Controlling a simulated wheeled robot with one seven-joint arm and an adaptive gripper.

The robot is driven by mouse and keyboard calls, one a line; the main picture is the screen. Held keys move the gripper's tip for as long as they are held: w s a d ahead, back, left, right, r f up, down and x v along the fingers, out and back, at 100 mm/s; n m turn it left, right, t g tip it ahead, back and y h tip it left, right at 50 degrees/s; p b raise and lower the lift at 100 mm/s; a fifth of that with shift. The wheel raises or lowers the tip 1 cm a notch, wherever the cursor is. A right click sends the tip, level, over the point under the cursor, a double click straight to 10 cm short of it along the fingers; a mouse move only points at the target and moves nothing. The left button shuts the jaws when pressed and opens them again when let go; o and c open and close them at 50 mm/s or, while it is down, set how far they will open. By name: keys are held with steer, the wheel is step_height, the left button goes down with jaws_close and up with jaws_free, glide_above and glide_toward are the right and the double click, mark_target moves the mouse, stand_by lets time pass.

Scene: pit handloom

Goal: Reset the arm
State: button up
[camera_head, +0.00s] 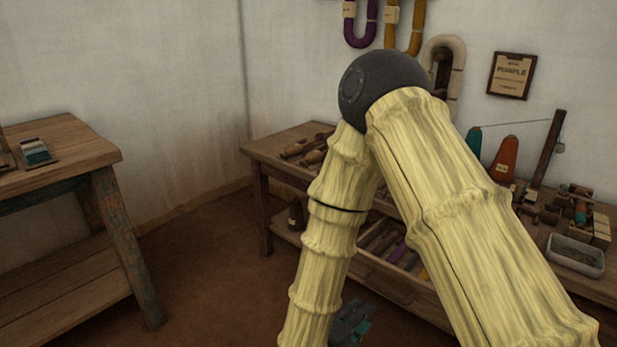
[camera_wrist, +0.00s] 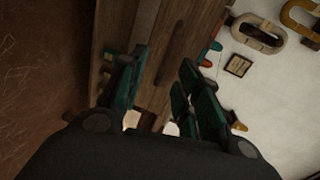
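My arm fills the middle of the head view as two pale yellow, bamboo-like links joined at a dark round elbow. My gripper (camera_head: 350,325) is low in that view, dark with teal parts, partly hidden behind my arm and in front of the workbench (camera_head: 285,140). In the wrist view my gripper (camera_wrist: 160,85) shows its teal-padded fingers spread apart. I see nothing held between them. The wrist picture is tilted, with the floor at the left and the wall at the right.
A second wooden table (camera_head: 60,150) stands at the left with a small teal-and-white item (camera_head: 36,152) on it. The workbench carries an orange cone (camera_head: 505,160), a metal tray (camera_head: 575,256) and wooden tools. Yarn hanks and a framed sign (camera_head: 511,75) hang on the wall. Floor between the tables is clear.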

steer(key=s+d+f+n+g+y, duration=0.2)
steer(key=s+f+n+y, duration=0.1)
steer(key=f+n, duration=0.55)
steer(key=s+d+f+n+g+y, duration=0.25)
steer(key=f+n+y, duration=0.2)
steer(key=f, duration=0.65)
steer(key=s+d+f+n+g+y, duration=0.1)
steer(key=s+d+f+n+g, duration=0.15)
steer(key=s+f+n, duration=0.6)
steer(key=s+d+f+n+g+y, duration=0.15)
steer(key=s+n+g, duration=0.25)
steer(key=s, duration=0.9)
step_height(320, 180, up, 29)
steer(key=p, duration=2.9)
steer(key=shift+r, duration=0.2)
